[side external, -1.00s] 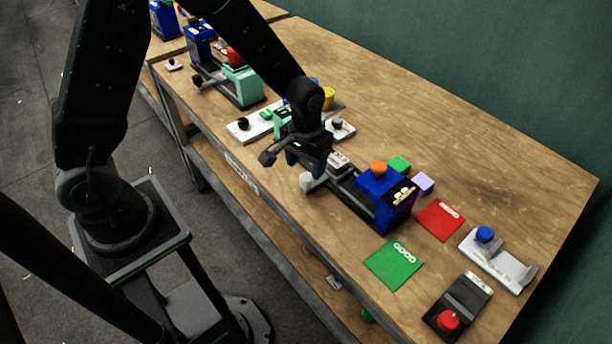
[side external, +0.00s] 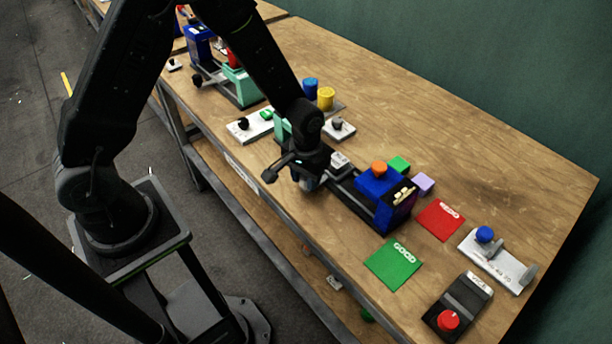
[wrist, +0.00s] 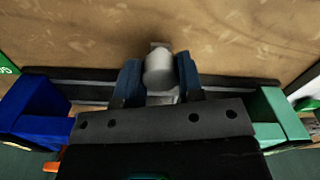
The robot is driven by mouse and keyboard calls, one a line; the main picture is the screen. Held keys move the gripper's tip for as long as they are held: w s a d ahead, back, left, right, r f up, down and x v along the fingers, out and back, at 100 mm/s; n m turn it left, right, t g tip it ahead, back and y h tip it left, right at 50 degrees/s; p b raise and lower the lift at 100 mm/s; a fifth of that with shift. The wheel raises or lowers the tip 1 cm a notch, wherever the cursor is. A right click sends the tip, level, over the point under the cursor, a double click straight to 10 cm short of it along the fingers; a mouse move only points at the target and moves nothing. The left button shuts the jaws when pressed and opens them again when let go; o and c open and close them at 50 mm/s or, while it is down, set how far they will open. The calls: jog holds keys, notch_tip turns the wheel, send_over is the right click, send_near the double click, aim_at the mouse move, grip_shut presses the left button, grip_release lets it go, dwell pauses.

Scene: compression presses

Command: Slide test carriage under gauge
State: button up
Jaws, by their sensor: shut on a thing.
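In the wrist view, a pale grey rounded handle (wrist: 158,72) stands between the blue finger pads of my gripper (wrist: 157,80), which is shut on it. It appears to belong to the test carriage on the dark rail (wrist: 225,88); the carriage body is mostly hidden. In the side view my gripper (side external: 307,184) is low over the near end of the rail (side external: 350,200) and hides the handle. The blue gauge housing (side external: 380,190) with an orange knob (side external: 379,168) stands at the rail's right end, apart from my gripper. A teal end block (wrist: 275,118) is at the other end.
A green GOOD mat (side external: 393,263) and a red mat (side external: 440,220) lie right of the gauge. Green (side external: 399,164) and lilac (side external: 424,183) blocks sit behind it. A red-button box (side external: 458,304) is at front right. Blue (side external: 310,86) and yellow (side external: 326,97) cylinders stand behind my arm.

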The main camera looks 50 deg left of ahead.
grip_shut()
jog(key=a, duration=1.2)
jog(key=shift+a, duration=0.3)
jog(key=o, duration=0.6)
grip_release()
jog(key=shift+c, duration=0.2)
jog(key=shift+d, duration=0.1)
notch_tip(320, 180, up, 14)
